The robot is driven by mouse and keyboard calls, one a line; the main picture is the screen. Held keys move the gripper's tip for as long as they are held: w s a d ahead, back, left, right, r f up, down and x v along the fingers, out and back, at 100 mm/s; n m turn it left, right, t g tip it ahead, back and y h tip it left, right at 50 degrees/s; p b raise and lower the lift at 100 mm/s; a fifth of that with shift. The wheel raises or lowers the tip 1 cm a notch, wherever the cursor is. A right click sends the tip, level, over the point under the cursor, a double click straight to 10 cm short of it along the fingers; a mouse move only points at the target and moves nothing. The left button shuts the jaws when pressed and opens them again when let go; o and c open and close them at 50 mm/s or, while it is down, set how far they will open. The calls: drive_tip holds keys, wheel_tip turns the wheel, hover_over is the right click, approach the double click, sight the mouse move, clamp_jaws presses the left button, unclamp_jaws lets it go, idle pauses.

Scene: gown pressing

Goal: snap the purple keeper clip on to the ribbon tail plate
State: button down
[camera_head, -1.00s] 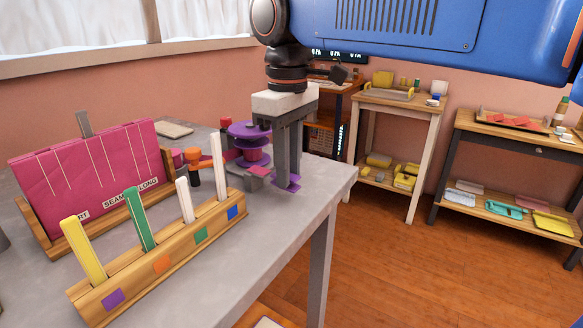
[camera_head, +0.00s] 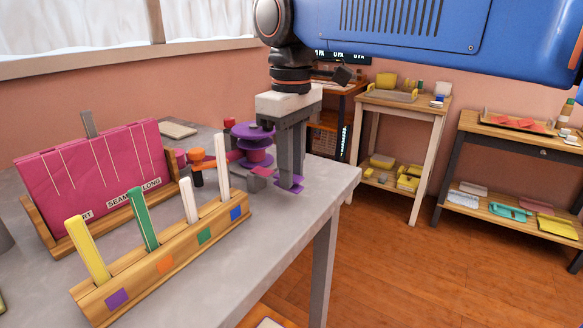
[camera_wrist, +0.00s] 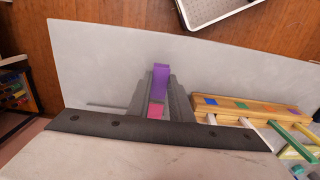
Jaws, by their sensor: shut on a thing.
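My gripper (camera_head: 290,184) points down near the grey table's right edge, shut on the purple keeper clip (camera_head: 281,190). The clip shows as flat purple pieces around the fingertips, low over the tabletop. In the wrist view the clip (camera_wrist: 161,76) stands out between the two grey fingers. A pink patch (camera_wrist: 156,110) lies between the fingers in that view. A small pink-topped grey piece (camera_head: 262,171) is just left of the fingers in the head view; it may be the ribbon tail plate, but I cannot tell. I cannot tell whether the clip touches it.
A purple spool (camera_head: 252,133) stands behind and left of my gripper. A wooden rack (camera_head: 165,262) with colored strips is at the front left. A magenta folded gown (camera_head: 95,175) stands in a wooden holder. The grey table (camera_head: 335,182) ends just right of my gripper.

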sight(278, 174)
drive_tip(key=shift+w+a, duration=0.1)
drive_tip(key=shift+a, duration=0.05)
drive_tip(key=shift+w+a, duration=0.4)
drive_tip(key=shift+a, duration=0.2)
drive_tip(key=shift+w+a, duration=0.35)
drive_tip(key=shift+a, duration=0.2)
idle(0.4)
drive_tip(key=c, duration=1.5)
unclamp_jaws()
wheel_tip(278, 174, up, 17)
drive_tip(key=shift+r, duration=0.2)
drive_tip(key=shift+d, duration=0.15)
